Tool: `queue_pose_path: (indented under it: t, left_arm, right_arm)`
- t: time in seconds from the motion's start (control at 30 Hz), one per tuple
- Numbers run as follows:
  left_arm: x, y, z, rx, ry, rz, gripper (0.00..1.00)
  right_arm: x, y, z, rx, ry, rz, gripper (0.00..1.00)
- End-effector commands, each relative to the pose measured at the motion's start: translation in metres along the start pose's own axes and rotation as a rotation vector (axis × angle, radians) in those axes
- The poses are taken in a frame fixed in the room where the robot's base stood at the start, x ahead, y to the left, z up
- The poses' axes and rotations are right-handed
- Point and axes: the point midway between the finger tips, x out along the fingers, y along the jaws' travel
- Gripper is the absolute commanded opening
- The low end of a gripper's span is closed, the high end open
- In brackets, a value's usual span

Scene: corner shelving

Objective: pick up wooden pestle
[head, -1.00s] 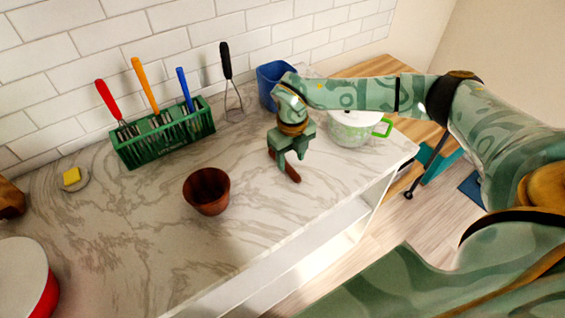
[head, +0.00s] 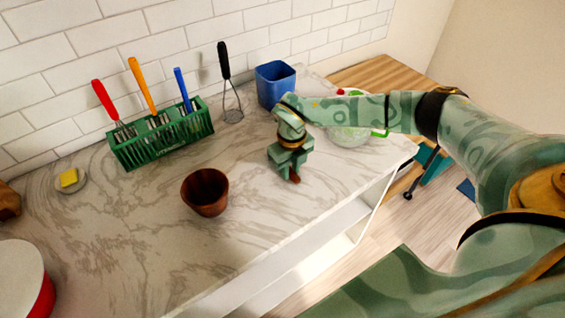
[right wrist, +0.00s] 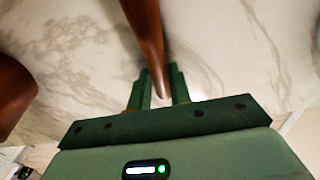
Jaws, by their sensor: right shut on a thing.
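The wooden pestle (head: 295,177) is a dark brown rod low at the marble counter, mostly hidden behind my right gripper (head: 287,174) in the head view. In the right wrist view the pestle (right wrist: 148,40) runs from the top edge down between the two green fingers. My right gripper (right wrist: 158,90) is shut on it. I cannot tell whether the pestle still touches the counter. A brown wooden bowl-like cup (head: 205,193) stands upright on the counter, left of the gripper and apart from it. My left gripper is not in view.
A green rack (head: 165,140) with several utensils stands by the wall. A whisk (head: 232,100), a blue container (head: 274,84) and a white-green pot (head: 348,137) are behind the gripper.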

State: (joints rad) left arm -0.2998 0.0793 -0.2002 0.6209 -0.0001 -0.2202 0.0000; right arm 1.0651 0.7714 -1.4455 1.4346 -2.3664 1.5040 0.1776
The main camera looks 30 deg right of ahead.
Motion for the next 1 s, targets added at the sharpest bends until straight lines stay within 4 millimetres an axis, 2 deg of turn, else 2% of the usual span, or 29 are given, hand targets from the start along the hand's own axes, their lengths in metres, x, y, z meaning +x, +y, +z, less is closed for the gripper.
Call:
queue_pose_path:
  t: [0.27,0.43,0.67,0.8,1.0]
  left_arm:
    - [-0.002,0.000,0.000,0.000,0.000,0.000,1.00]
    - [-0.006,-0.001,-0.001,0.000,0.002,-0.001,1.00]
    - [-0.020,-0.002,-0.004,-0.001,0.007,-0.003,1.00]
    - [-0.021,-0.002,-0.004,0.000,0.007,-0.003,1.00]
    - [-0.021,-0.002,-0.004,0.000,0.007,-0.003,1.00]
  right_arm:
    - [-0.009,-0.001,0.001,0.001,-0.002,-0.001,0.00]
    - [-0.036,-0.001,0.001,0.000,-0.004,0.000,0.00]
    - [-0.095,-0.009,-0.050,0.000,-0.003,-0.001,0.00]
    - [-0.109,-0.015,-0.089,0.001,0.000,-0.001,0.00]
    - [-0.124,-0.020,-0.125,0.001,0.000,-0.001,0.00]
